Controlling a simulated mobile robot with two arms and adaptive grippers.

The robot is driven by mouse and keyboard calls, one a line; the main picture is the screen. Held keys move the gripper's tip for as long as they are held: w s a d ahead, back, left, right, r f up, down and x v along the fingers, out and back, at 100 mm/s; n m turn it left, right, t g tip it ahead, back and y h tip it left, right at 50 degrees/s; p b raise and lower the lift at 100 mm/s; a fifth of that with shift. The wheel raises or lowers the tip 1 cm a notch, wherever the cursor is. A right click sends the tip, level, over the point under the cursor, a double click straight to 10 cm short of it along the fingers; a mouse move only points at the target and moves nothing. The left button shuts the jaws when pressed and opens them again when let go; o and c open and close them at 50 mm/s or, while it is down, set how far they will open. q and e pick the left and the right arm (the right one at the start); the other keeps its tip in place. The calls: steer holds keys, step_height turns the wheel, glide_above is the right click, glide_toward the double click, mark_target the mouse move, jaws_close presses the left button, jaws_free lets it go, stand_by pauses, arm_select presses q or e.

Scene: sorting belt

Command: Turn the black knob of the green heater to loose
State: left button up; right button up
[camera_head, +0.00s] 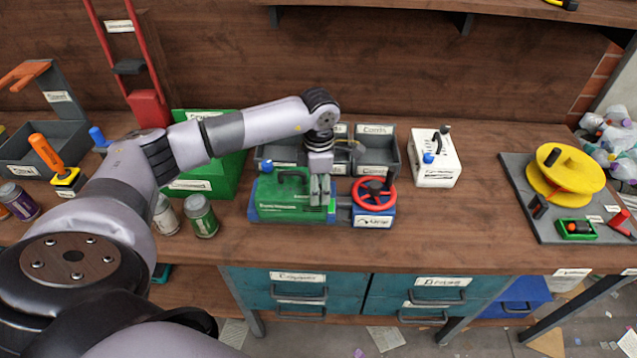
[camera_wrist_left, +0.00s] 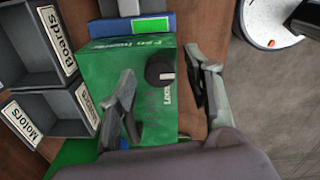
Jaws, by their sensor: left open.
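The green heater (camera_head: 270,205) sits on the workbench near its front edge, with a dark handle on top. In the left wrist view the heater (camera_wrist_left: 110,65) fills the middle, and its round black knob (camera_wrist_left: 160,69) shows a pale pointer mark. Lettering stands beside the knob; I cannot read all of it. My left gripper (camera_head: 321,190) points down over the heater's right part. In the left wrist view my left gripper (camera_wrist_left: 166,72) is open, with one finger on each side of the knob and visible gaps. The knob is hidden in the head view. My right gripper is not in view.
A blue vise-like unit with a red wheel (camera_head: 374,193) stands close right of the heater. Grey labelled bins (camera_head: 378,170) are behind. A white box (camera_head: 437,170) with levers is farther right. Jars (camera_head: 201,216) stand to the left. Clear bench lies right of the red wheel.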

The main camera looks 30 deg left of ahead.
arm_select(q)
steer(key=shift+c, duration=0.5)
jaws_close()
